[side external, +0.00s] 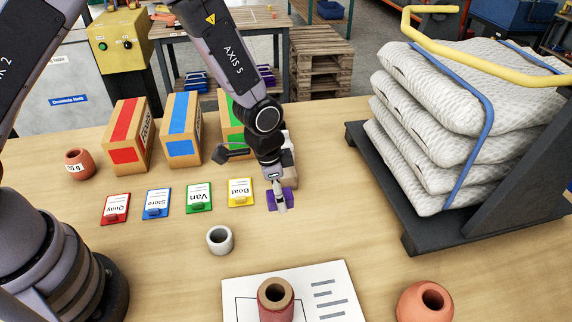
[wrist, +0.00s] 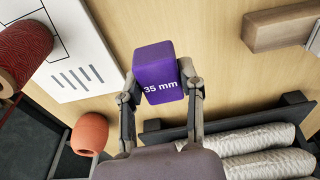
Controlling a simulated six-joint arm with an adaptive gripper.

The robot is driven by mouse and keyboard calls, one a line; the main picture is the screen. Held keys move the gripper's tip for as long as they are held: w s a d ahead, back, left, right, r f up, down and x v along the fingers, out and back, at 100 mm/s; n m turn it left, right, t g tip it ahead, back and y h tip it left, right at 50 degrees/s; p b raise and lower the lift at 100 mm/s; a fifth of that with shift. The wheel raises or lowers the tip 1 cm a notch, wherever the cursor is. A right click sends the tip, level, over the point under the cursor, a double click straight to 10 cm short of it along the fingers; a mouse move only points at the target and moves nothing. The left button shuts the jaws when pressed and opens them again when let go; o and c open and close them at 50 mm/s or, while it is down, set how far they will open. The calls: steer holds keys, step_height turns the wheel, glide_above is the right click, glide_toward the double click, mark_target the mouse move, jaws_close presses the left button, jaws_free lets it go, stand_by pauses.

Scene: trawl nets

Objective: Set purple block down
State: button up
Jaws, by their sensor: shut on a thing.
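The purple block (wrist: 155,62), marked "35 mm", sits between the two fingers of my gripper (wrist: 161,88) in the wrist view. The fingers are shut on its sides. In the side external view my gripper (side external: 281,201) points down at the table, right of the yellow "Boat" card. The purple block (side external: 271,201) shows on both sides of a finger there, low over the tabletop or on it. I cannot tell whether its underside touches the wood.
Red, blue, green and yellow cards (side external: 240,192) lie in a row before striped boxes (side external: 181,130). A dark rack (side external: 405,237) of stacked nets fills the right.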

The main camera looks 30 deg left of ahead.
steer(key=w+d+f, duration=0.2)
steer(key=w+d, duration=0.1)
steer(key=w, duration=0.1)
glide_above(318, 222)
steer(key=s, duration=0.1)
steer(key=f, duration=0.2)
steer(key=a+f, duration=0.1)
steer(key=f, duration=0.1)
steer(key=shift+s+f, duration=0.15)
steer(key=shift+f, duration=0.15)
steer(key=shift+w+d+f, duration=0.4)
steer(key=shift+w+f, duration=0.15)
steer(key=shift+f, duration=1.6)
steer(key=o, duration=1.1)
steer(key=shift+f, duration=0.15)
steer(key=shift+o, duration=0.2)
